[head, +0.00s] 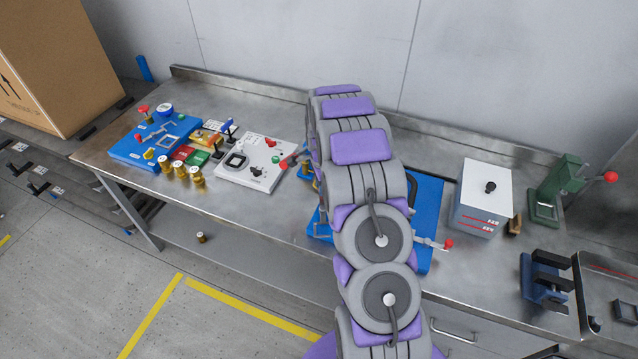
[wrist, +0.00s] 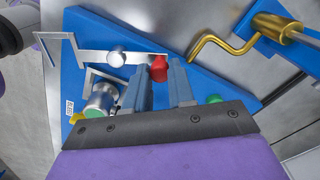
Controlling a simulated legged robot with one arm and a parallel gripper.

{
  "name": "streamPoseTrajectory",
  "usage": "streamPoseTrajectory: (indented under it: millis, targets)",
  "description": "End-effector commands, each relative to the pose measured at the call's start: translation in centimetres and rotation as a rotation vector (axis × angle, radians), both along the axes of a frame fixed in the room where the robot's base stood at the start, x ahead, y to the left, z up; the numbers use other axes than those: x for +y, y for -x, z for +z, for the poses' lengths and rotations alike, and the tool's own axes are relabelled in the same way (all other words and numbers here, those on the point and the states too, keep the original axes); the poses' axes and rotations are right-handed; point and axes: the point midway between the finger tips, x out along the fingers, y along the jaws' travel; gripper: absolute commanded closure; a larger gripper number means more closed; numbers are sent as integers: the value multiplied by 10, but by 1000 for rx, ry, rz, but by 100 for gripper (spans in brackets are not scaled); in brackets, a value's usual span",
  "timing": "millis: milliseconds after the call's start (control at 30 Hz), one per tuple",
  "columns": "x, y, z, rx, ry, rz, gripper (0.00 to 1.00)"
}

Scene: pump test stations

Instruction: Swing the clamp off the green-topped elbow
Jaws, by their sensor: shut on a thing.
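In the wrist view, my gripper (wrist: 160,76) has its two blue-grey fingers on either side of a red knob (wrist: 158,68) and is shut on it. The knob is at the end of the clamp's flat silver arm (wrist: 92,56), which runs left over the blue plate (wrist: 185,35). A silver round fitting (wrist: 102,98) with a greenish patch stands left of the fingers. A green piece (wrist: 213,98) shows right of them, partly hidden by my gripper. I cannot tell which belongs to the green-topped elbow. In the head view my arm hides my gripper.
A brass crank (wrist: 240,42) stands at the upper right in the wrist view. In the head view, a white box (head: 483,200), a green press (head: 546,190) and a blue vise (head: 543,280) stand right. A white board (head: 255,165) and another blue board (head: 130,150) lie left.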

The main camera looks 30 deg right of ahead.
Motion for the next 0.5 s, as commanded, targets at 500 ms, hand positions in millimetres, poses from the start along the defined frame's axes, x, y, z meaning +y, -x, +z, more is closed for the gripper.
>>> streamPoseTrajectory:
  millis: [500]
  targets:
    - [-4, 0, 1, -5, 3, -72, 100]
